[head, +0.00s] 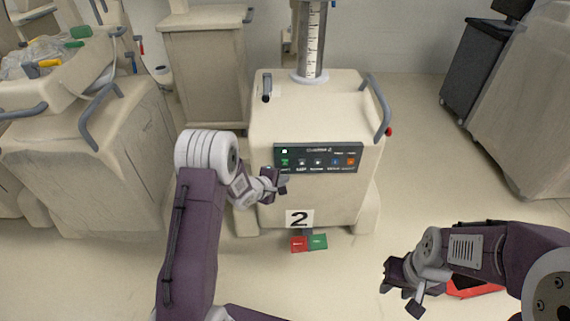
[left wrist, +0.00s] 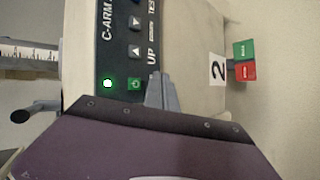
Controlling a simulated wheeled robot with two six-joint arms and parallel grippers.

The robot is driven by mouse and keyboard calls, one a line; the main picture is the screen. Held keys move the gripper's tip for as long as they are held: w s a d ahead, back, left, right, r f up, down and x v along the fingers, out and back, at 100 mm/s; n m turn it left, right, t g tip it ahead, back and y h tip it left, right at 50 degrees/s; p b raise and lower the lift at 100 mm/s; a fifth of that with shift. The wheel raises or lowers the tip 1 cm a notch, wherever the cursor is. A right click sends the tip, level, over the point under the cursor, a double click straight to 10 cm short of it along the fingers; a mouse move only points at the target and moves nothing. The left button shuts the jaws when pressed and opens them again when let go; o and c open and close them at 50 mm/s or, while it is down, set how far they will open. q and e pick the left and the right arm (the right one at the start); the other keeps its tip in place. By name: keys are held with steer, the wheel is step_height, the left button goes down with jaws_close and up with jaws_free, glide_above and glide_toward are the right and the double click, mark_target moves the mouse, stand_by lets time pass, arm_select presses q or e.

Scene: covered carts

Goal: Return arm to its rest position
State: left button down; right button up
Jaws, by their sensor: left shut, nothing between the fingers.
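My left gripper (head: 281,184) is shut and empty, close in front of the beige cart (head: 315,110), at the lower left of its dark control panel (head: 318,158). In the left wrist view the closed fingers (left wrist: 160,90) are beside the green power button (left wrist: 135,84). A lamp (left wrist: 108,84) on the panel glows green. I cannot tell whether the fingertips touch the panel. My right gripper (head: 400,288) is at the lower right over the floor, away from the cart, with its fingers apart and nothing visible between them.
The cart carries a grey column (head: 312,45) and side handles (head: 377,105). Red and green pedals (head: 308,243) lie at its foot below a "2" label. Another cart (head: 85,150) with a loaded tray stands left, and a dark cabinet (head: 475,65) right. Floor (head: 430,150) between is clear.

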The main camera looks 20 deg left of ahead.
arm_select(q)
steer(key=shift+s+d, duration=0.15)
steer(key=shift+s, duration=0.45)
